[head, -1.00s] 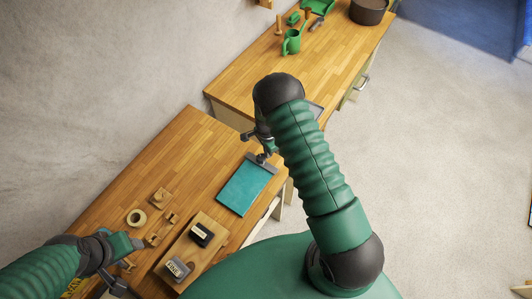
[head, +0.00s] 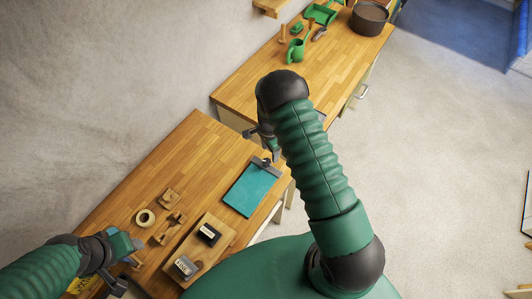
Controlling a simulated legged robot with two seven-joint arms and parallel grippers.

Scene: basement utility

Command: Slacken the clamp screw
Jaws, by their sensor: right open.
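Small wooden pieces (head: 169,228) lie on the near workbench (head: 190,150), beside a roll of tape (head: 145,217). I cannot make out for certain which part is the clamp screw. My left gripper (head: 126,262) is low at the left, over the bench's near-left part by a small wooden piece; its fingers are too unclear to tell their opening. My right gripper (head: 266,142) is open, above the bench's far right corner near the clip of a teal clipboard (head: 250,188). My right forearm partly hides it.
The second bench (head: 270,85) holds a green watering can (head: 296,51), a green dustpan (head: 321,14) and a brown pot (head: 369,18). The floor at right is mostly clear.

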